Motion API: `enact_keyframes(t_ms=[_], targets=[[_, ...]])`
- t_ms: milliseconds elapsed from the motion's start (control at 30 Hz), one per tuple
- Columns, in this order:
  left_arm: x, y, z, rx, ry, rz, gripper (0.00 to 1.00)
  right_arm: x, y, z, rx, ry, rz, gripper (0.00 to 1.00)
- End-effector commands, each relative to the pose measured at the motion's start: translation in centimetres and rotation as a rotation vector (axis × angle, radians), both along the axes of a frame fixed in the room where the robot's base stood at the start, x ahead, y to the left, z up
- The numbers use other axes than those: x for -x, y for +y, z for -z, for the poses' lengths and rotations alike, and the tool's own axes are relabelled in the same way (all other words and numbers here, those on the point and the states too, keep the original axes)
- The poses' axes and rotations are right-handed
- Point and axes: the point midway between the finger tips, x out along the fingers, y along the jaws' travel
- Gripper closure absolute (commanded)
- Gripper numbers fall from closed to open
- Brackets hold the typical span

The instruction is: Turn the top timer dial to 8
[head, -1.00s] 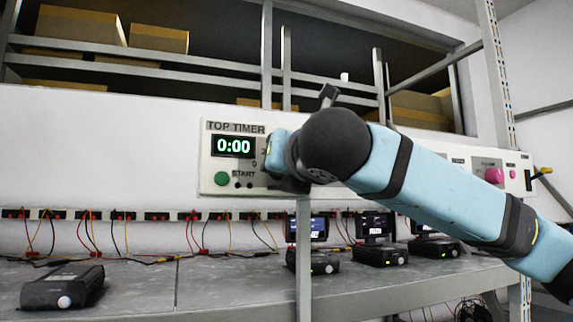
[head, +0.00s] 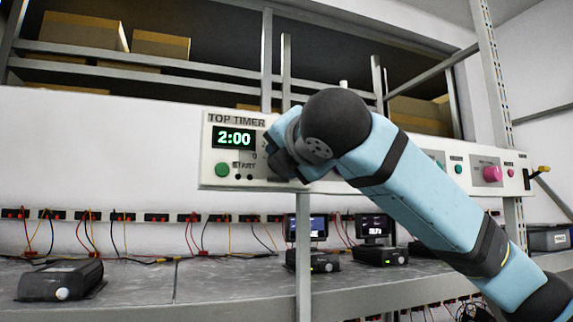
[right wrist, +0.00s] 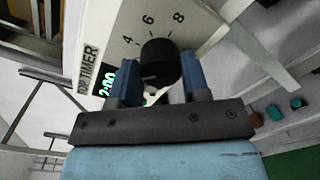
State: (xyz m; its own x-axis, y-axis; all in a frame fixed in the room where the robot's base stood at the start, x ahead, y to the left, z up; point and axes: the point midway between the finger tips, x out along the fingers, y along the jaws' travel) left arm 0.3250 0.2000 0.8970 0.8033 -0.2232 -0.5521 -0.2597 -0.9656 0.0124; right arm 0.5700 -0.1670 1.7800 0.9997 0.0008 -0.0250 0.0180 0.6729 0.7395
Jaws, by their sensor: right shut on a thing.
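The top timer panel (head: 206,160) is a white box on the wall, and its green display (head: 234,138) reads 2:00. A green START button (head: 222,169) sits below the display. In the right wrist view the black timer dial (right wrist: 160,60) stands between the blue fingers of my right gripper (right wrist: 160,82), which is shut on it. In the head view my right wrist hides the dial. My left gripper is not in view.
A pink knob (head: 492,174) and other controls sit further right on the panel. Several black devices (head: 62,280) with cables stand on the grey bench (head: 220,288) below. Cardboard boxes (head: 80,30) lie on the shelves above.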

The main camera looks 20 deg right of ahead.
Motion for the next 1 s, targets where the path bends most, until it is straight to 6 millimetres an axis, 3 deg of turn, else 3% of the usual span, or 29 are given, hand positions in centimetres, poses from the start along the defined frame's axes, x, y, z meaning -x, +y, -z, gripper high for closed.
enact_keyframes(t_ms=[1000], targets=[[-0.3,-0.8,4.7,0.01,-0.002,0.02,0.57,0.0,-0.1,0.5,-0.965,0.036,-0.001,0.81]])
